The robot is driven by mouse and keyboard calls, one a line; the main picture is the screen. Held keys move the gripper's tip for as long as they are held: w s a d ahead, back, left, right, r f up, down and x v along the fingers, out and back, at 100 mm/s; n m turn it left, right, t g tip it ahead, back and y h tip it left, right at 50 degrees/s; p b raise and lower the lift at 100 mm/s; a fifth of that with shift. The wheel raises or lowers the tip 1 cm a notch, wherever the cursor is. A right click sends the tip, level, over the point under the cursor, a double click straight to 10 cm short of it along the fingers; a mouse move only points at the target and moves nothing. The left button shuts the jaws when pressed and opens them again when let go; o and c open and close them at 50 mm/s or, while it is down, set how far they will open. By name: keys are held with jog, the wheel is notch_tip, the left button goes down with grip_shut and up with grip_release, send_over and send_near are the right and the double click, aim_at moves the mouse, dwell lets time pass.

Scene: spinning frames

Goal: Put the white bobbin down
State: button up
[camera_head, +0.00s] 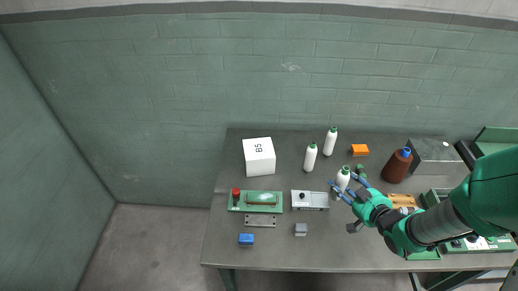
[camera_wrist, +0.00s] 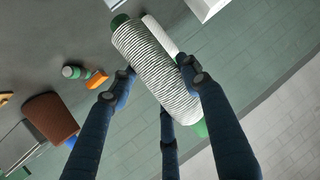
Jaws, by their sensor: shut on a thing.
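My gripper (camera_head: 350,189) has its blue fingers closed around a white bobbin (camera_head: 343,178) with a green end. In the wrist view the same bobbin (camera_wrist: 155,70) fills the space between the fingers (camera_wrist: 157,85), its wound thread showing clearly. It is slightly tilted in the head view. Whether its lower end touches the table (camera_head: 275,256) is hidden by the fingers. Two more white bobbins with green tops stand behind it, one at the left (camera_head: 311,157) and one further back (camera_head: 330,141).
A white box (camera_head: 259,155), a green device with a red knob (camera_head: 262,202) and a white-grey device (camera_head: 310,200) stand left of my gripper. An orange block (camera_head: 359,150), a brown bottle (camera_head: 396,167) and a grey box (camera_head: 436,156) stand at the right.

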jog(key=w+a+r+n+y, duration=0.1)
jog(key=w+a+r, duration=0.1)
jog(key=a, duration=0.6)
jog(key=w+a+r+n+g+y, duration=0.1)
jog(key=w+a+r, duration=0.1)
jog(key=a, duration=0.6)
jog(key=w+a+r+n+y, duration=0.1)
jog(key=w+a+r, duration=0.2)
jog(key=a, duration=0.5)
jog(key=shift+a+r+g, duration=0.2)
jog(key=shift+g, duration=0.1)
jog(key=shift+w, duration=0.2)
jog(key=w+a+b, duration=0.1)
jog(key=w+a, duration=0.1)
jog(key=w, duration=0.5)
jog(key=w+a+f, duration=0.1)
jog(key=w+a, duration=0.1)
jog(key=w, duration=0.6)
jog(key=shift+a+f+b, duration=0.25)
jog(key=shift+a+b, duration=0.1)
jog(key=shift+f, duration=0.1)
jog(key=shift+f+b, duration=0.55)
jog(key=shift+f, duration=1.1)
jog(key=shift+f, duration=0.2)
jog(key=o, duration=1.2)
